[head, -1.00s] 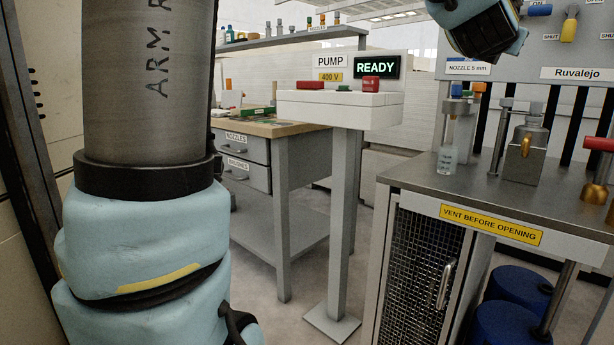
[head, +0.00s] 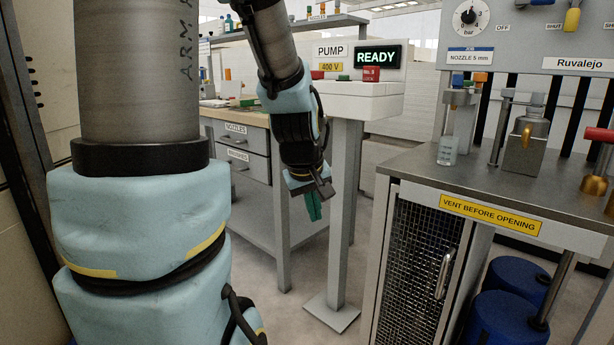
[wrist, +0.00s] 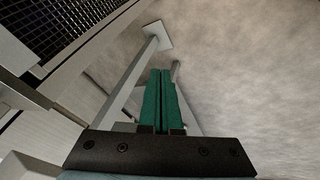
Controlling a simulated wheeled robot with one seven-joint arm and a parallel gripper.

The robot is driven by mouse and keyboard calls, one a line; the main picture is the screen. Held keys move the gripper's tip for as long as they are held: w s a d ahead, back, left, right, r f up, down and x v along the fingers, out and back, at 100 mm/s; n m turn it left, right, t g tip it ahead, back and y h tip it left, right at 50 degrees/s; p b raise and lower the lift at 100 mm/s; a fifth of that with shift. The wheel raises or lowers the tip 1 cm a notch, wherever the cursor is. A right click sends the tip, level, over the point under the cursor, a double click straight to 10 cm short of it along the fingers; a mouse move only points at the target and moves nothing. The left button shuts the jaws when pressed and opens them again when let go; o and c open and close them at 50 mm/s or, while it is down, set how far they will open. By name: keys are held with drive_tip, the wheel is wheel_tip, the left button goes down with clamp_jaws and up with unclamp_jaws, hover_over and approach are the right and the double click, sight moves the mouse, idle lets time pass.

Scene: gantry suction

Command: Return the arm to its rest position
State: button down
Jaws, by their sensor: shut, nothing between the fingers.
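My gripper (head: 313,204) hangs in the middle of the head view, pointing down, in front of the grey post of the pump stand. Its green fingers are together and hold nothing. In the wrist view the two green fingers (wrist: 160,100) lie side by side over the bare floor. My arm comes down from the top of the head view, and its thick lower links fill the left side.
The pump box (head: 365,100) with its READY sign stands just behind my gripper. A workbench (head: 235,125) with drawers is behind left. At right is a steel cabinet (head: 490,193) with a mesh door (head: 425,265), carrying a small bottle (head: 447,151). Blue drums (head: 500,320) stand below right.

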drive_tip(key=s+a+f+m+g+y, duration=0.25)
drive_tip(key=s+a+f+m, duration=0.2)
drive_tip(key=s+a, duration=0.3)
wheel_tip(320, 180, up, 23)
drive_tip(key=p, duration=2.3)
drive_tip(key=shift+s+a+h, duration=0.25)
drive_tip(key=shift+a+h, duration=0.15)
drive_tip(key=shift+h, duration=0.05)
